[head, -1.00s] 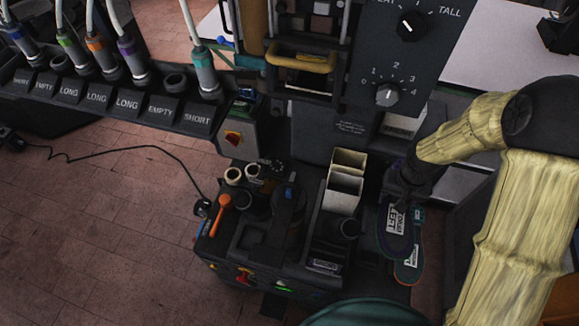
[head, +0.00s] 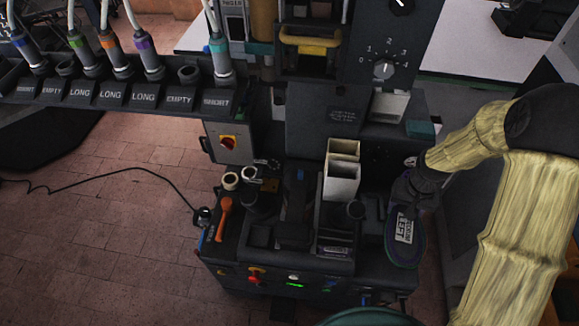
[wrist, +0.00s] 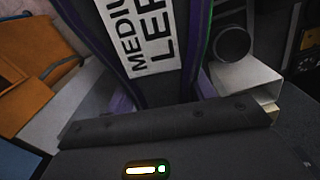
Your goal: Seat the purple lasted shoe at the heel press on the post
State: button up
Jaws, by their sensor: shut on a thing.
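A dark shoe with purple edging (head: 416,245) hangs sole towards the camera at the end of my arm, at the right of the head view. Its white label reads LEFT; in the wrist view the shoe (wrist: 190,70) fills the top middle, its label reading MEDIUM LEFT. My gripper (head: 400,200) is shut on the shoe; its fingers are mostly hidden. The press (head: 340,115), with a dial panel (head: 385,45), stands at the back, left of the held shoe and apart from it. I cannot make out the post clearly.
A dark cart (head: 300,270) with white bins (head: 342,180), cups and an orange-handled tool (head: 224,220) stands left of the shoe. A rack of labelled cable holders (head: 110,95) runs across the upper left. Open brick floor (head: 110,230) lies at left.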

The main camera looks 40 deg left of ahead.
jog(key=w+d+f+m+b, duration=0.2)
jog(key=d+f+b, duration=0.5)
jog(key=d, duration=0.2)
jog(key=w+d+f+m+b, duration=0.2)
jog(key=d+f+b, duration=0.5)
jog(key=d, duration=0.2)
jog(key=shift+d+f, duration=0.25)
jog(key=shift+f, duration=0.1)
jog(key=shift+w, duration=0.2)
